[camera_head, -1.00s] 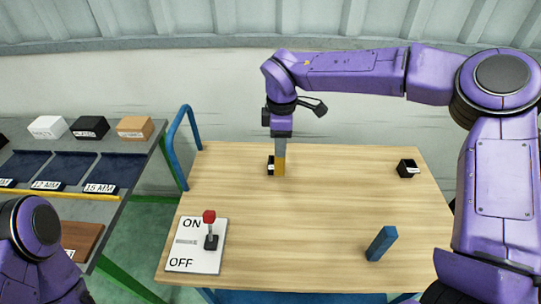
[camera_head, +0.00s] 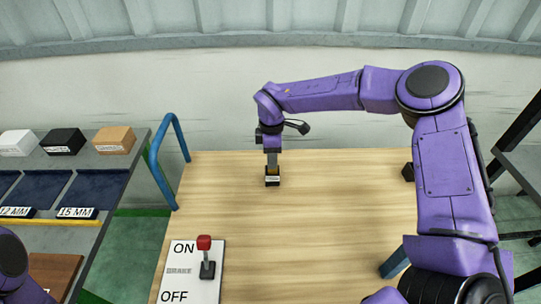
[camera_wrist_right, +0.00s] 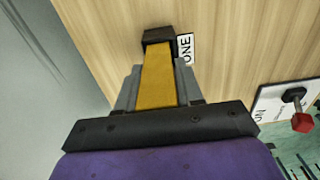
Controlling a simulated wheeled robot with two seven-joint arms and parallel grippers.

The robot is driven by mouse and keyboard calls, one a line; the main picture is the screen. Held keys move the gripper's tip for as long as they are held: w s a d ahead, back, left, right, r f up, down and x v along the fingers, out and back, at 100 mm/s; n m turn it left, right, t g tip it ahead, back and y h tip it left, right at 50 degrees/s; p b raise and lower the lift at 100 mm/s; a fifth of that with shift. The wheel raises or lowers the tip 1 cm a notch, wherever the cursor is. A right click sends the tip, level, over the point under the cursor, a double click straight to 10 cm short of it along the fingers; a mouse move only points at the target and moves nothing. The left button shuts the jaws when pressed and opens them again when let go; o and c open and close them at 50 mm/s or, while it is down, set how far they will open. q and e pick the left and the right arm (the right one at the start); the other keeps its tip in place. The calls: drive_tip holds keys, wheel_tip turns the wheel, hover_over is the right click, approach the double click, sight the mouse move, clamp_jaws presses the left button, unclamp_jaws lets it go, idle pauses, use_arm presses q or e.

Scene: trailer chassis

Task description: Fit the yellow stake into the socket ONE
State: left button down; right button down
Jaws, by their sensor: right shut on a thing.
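My right gripper (camera_head: 272,160) points down and is shut on the yellow stake (camera_wrist_right: 158,78), with a grey finger on each side of it. In the head view only a little of the stake (camera_head: 272,170) shows between the fingers and the black socket ONE (camera_head: 272,183). In the right wrist view the stake's far end meets the black socket (camera_wrist_right: 158,34), beside its white "ONE" label (camera_wrist_right: 186,48). The stake looks lined up with the socket's opening; how deep it sits is hidden. My left gripper is out of view.
A second black socket (camera_head: 408,172) stands at the right, partly behind my right arm. A blue block (camera_head: 392,263) is partly hidden by that arm. A red-knobbed ON/OFF switch (camera_head: 205,257) is at the front left. The middle of the wooden table (camera_head: 310,225) is clear.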

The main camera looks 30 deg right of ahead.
drive_tip(key=c, duration=0.7)
unclamp_jaws()
drive_tip(key=shift+s+d+r, duration=0.1)
drive_tip(key=shift+s+r, duration=0.05)
drive_tip(key=shift+r, duration=0.2)
wheel_tip(320, 180, up, 12)
drive_tip(key=shift+f+b, duration=0.1)
drive_tip(key=shift+b, duration=1.05)
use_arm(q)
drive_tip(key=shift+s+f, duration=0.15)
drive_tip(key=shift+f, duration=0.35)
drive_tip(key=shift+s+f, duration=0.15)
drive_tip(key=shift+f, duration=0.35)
use_arm(e)
drive_tip(key=shift+r, duration=0.25)
drive_tip(key=shift+f, duration=0.1)
